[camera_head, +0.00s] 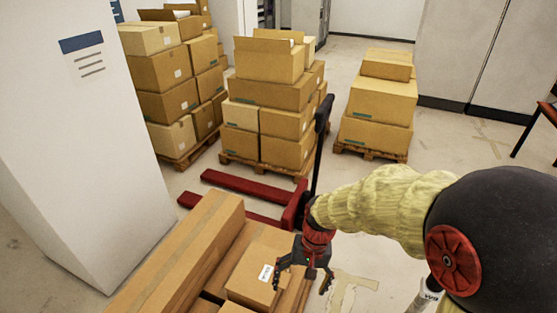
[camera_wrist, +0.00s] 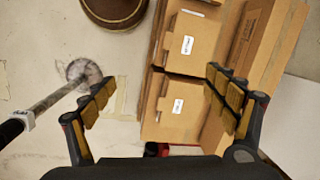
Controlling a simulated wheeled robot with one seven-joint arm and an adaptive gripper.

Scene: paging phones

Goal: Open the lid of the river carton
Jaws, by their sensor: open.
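My gripper (camera_head: 302,281) is open and empty above the right side of the stacked cartons in front of me. In the wrist view its fingers (camera_wrist: 154,88) are spread wide. A brown carton with a white label (camera_head: 255,281) lies just left of the gripper. The wrist view shows two labelled cartons, one nearer (camera_wrist: 160,120) between the fingers toward the right one, and one farther (camera_wrist: 205,62). The label print is too small to read, so I cannot tell which is the river carton. The gripper's height above them is unclear.
A long carton (camera_head: 185,250) runs along the left of the stack. A red pallet jack (camera_head: 245,186) stands behind it. Pallets of boxes (camera_head: 272,93) stand farther back. A white pillar (camera_head: 85,150) is at left. A brown round object (camera_wrist: 113,8) is on the floor.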

